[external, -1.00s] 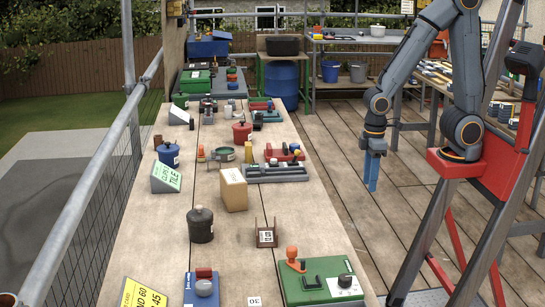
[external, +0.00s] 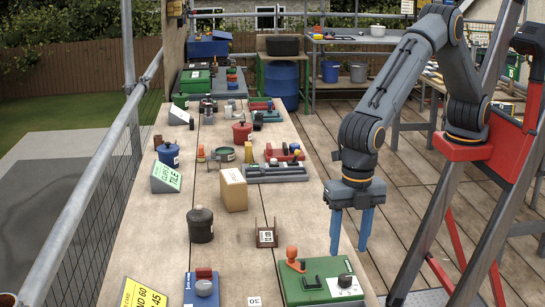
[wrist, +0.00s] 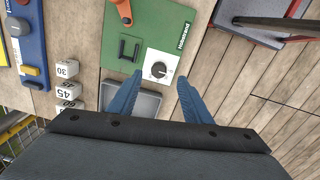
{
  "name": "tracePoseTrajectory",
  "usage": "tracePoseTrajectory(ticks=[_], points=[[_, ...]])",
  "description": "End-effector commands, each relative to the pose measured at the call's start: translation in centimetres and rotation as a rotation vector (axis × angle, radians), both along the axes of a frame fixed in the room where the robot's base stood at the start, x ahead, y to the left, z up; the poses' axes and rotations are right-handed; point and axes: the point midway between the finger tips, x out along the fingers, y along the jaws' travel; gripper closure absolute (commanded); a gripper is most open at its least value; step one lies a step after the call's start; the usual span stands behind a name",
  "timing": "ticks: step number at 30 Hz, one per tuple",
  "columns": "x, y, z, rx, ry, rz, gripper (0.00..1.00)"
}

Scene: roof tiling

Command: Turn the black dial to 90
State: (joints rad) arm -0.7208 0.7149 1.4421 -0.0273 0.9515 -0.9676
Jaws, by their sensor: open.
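The black dial (external: 345,281) sits on a white plate at the right end of a green box (external: 307,281) at the table's near right edge. In the wrist view the dial (wrist: 159,69) shows as a small round knob with a light pointer mark; the scale around it is too small to read. My gripper (external: 350,252) is open and empty, fingers pointing down, above and behind the green box. In the wrist view the gripper (wrist: 156,80) has its blue fingers either side of the dial, apart from it.
An orange knob (external: 292,253) and a black bracket (external: 311,281) stand on the same green box. A small brown stand (external: 266,234), a dark pot (external: 200,224) and a cardboard box (external: 233,190) are farther along the table. Open floor lies right of the table.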

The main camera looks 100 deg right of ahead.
Motion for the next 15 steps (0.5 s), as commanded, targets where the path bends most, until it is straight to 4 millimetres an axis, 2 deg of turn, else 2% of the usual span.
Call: tracePoseTrajectory(ticks=[2,5,15], points=[[-0.2,0.8,-0.2,-0.002,0.001,0.025,0.55],[-0.2,0.9,-1.0,-0.002,0.0,0.03,0.55],[0.1,0.8,-5.9,-0.002,0.001,0.025,0.55]])
